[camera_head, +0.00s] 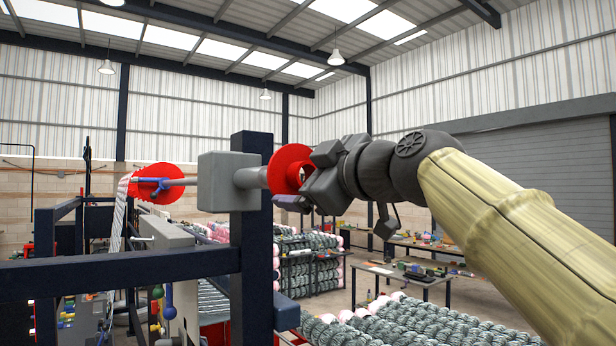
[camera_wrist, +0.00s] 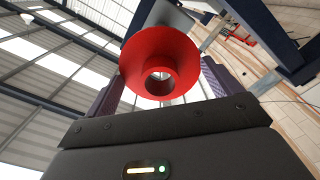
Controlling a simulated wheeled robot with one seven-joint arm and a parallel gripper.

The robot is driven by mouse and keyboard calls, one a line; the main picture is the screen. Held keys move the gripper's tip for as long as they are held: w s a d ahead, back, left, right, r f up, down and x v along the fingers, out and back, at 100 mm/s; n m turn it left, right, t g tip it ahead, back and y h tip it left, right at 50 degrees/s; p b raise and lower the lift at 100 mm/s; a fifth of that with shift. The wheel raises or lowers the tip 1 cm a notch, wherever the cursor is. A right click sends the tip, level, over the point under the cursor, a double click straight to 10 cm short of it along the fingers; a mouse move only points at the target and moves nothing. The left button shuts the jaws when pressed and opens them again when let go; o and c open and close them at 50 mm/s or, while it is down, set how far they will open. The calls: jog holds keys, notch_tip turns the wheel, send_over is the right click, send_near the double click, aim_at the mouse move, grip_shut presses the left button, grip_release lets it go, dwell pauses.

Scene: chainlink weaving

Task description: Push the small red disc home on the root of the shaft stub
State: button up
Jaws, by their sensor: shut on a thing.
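The small red disc (camera_head: 288,163) is at the free end of the grey shaft stub (camera_head: 247,178). The stub sticks out to the right from a grey block (camera_head: 218,181) on a dark blue post. My gripper (camera_head: 292,185) is shut on the disc from the right, with a purple finger showing below it. In the wrist view the disc (camera_wrist: 160,58) faces me with its hub and round hole, between two purple fingers. The grey block shows behind it. I cannot tell how far the stub reaches into the disc.
A dark blue frame post (camera_head: 252,250) and crossbeam (camera_head: 120,268) stand close to the stub. A larger red disc (camera_head: 158,183) sits on a shaft left of the block. Racks of grey and pink rolls (camera_head: 420,322) and a workbench (camera_head: 400,275) stand behind and below.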

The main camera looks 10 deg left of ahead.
aim_at(284, 176)
jog(key=shift+p+x, duration=1.75)
jog(key=shift+x, duration=1.8)
jog(key=shift+w+a, duration=0.35)
jog(key=shift+a, duration=0.05)
jog(key=shift+w+a, duration=0.15)
jog(key=shift+w, duration=0.1)
jog(key=shift+a+p, duration=0.15)
jog(key=shift+p, duration=0.2)
jog(key=shift+a, duration=0.15)
jog(key=o, duration=0.8)
jog(key=shift+w, duration=0.1)
